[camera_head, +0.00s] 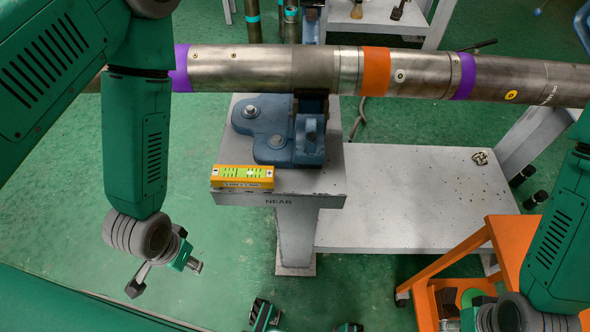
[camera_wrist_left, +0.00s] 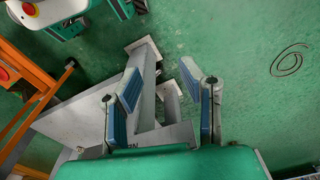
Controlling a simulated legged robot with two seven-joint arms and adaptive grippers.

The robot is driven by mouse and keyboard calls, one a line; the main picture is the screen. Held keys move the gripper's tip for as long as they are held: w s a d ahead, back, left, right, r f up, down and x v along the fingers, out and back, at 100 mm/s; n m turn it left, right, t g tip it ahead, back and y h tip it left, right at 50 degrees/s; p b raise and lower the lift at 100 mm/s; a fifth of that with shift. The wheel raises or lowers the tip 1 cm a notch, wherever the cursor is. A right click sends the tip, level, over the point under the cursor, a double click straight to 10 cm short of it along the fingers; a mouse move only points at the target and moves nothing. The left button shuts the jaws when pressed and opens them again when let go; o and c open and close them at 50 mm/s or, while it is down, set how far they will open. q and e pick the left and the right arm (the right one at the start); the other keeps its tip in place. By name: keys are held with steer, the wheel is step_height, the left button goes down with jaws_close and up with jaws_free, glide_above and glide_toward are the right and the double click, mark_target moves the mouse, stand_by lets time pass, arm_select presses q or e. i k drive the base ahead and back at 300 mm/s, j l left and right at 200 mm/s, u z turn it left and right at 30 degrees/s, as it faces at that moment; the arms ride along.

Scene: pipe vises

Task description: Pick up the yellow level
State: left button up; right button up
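The yellow level (camera_head: 243,178), with pale green windows, lies flat on the front ledge of the grey vise stand (camera_head: 278,200) marked NEAR. I cannot pick it out in the left wrist view. My left gripper (camera_head: 165,278) hangs over the floor, left of the stand and nearer to me than the level, not touching it. Its two blue-padded fingers (camera_wrist_left: 160,82) are spread apart with nothing between them in the left wrist view. My right wrist shows at the lower right of the head view; its fingers are not clear there.
A long metal pipe (camera_head: 250,68) with purple and orange bands runs across above the stand, in a blue vise (camera_head: 285,132). A grey lower shelf (camera_head: 415,195) extends right. An orange cart (camera_head: 465,262) stands at lower right. The green floor left of the stand is clear.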

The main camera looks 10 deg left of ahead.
mark_target(230, 176)
steer(key=k+j+z, duration=0.15)
steer(key=j+z, duration=0.25)
steer(key=k+j+z, duration=0.2)
steer(key=z, duration=0.25)
steer(key=k+j+z, duration=0.4)
steer(key=i+j, duration=0.15)
steer(key=j, duration=0.15)
